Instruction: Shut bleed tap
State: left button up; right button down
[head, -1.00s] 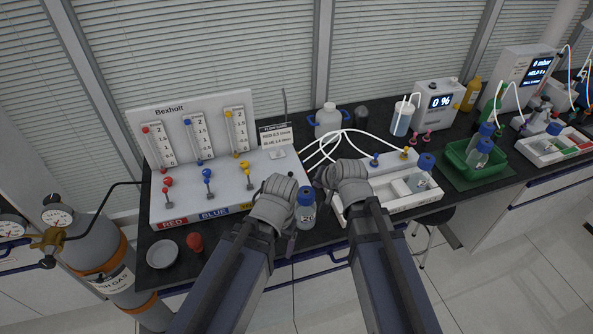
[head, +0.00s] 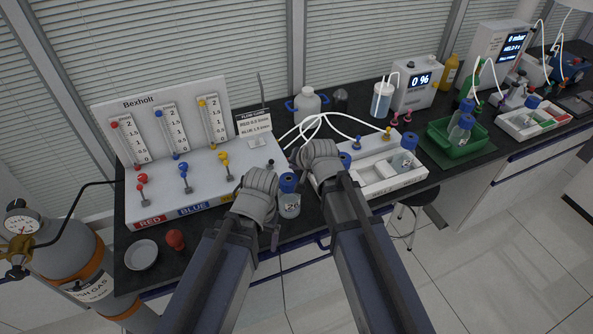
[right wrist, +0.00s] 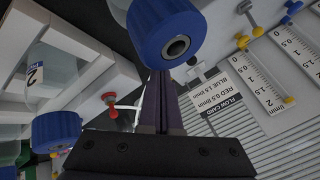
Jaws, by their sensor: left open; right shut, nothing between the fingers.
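No part is labelled as the bleed tap. The Bexholt flow panel (head: 177,140) stands at left with red (head: 141,190), blue (head: 184,175) and yellow (head: 225,162) taps. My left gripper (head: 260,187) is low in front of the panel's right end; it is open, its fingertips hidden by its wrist. My right gripper (head: 312,160) is higher and to the right, its fingers hidden there. In the right wrist view its fingers (right wrist: 160,92) are shut and empty, with a large blue cap with a hole (right wrist: 168,30) just beyond the tips. Contact cannot be told.
A blue-capped bottle (head: 289,198) stands between my two arms. A white tray unit (head: 385,178) with tubing is to the right. A dish (head: 141,255) and red bulb (head: 175,240) lie near the bench's front left. A gas cylinder (head: 75,260) stands left.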

aim_at(270, 163)
pick_arm(q)
notch_tip(270, 163, down, 3)
jog(key=shift+f+b, duration=0.15)
jog(key=shift+b, duration=0.95)
pick_arm(e)
jog(key=w+a+f, duration=0.3)
jog(key=w+a, duration=0.1)
jog(key=shift+w+a+f, duration=0.15)
jog(key=shift+w+a, duration=0.15)
